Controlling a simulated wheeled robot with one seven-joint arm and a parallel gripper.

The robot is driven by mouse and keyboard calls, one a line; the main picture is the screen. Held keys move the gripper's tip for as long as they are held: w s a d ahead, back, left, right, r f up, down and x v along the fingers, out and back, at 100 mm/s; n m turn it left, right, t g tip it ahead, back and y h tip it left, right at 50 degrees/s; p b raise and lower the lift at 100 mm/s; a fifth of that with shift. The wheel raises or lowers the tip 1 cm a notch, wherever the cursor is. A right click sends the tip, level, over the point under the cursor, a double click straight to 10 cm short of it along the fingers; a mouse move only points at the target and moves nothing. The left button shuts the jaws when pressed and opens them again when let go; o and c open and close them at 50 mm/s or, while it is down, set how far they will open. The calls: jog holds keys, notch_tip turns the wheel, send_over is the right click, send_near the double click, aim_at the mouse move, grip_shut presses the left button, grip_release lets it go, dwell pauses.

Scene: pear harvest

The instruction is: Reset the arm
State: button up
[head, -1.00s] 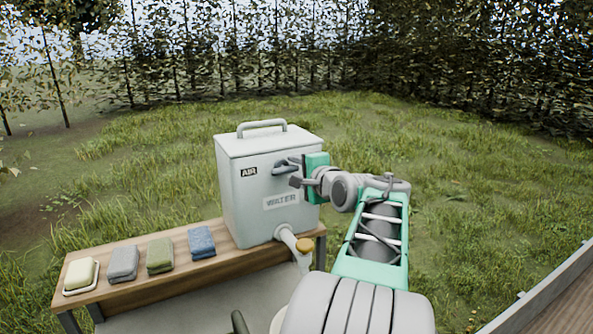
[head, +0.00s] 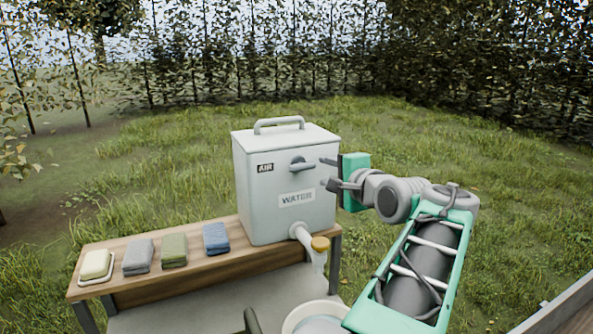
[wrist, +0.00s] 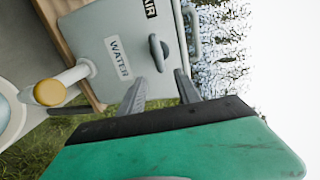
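My gripper (head: 328,173) is open and empty, to the right of the grey water tank in the head view. In the wrist view its two fingers (wrist: 160,90) stand apart with nothing between them. The tank (head: 255,210) stands upright on the wooden bench and carries "AIR" and "WATER" labels. A grey lever handle (head: 303,164) on its front shows clear of the fingers; the handle also shows in the wrist view (wrist: 158,52).
The bench (head: 105,262) holds a soap bar in a dish (head: 95,265) and grey (head: 138,256), green (head: 174,250) and blue (head: 216,238) cloths. A spout with a yellow cap (head: 320,244) sits above a white basin (head: 300,318). Open grass lies to the right.

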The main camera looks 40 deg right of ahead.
jog(key=w+a+f+n+g+y, duration=0.25)
jog(key=a+f+n, duration=0.3)
jog(key=a, duration=0.35)
jog(key=w+a+f+n+g+y, duration=0.1)
jog(key=w+a+f+n+g, duration=0.2)
jog(key=a+f, duration=0.55)
jog(key=s+a+f+n+g, duration=0.2)
jog(key=s+a+f+n, duration=0.4)
jog(key=a, duration=0.3)
jog(key=s+a+f+n+g, duration=0.3)
jog(key=s+a+f+n, duration=0.4)
jog(key=a, duration=0.2)
jog(key=shift+s+a+g+y, duration=0.15)
jog(key=shift+s+g+y, duration=0.2)
jog(key=shift+s+y, duration=0.1)
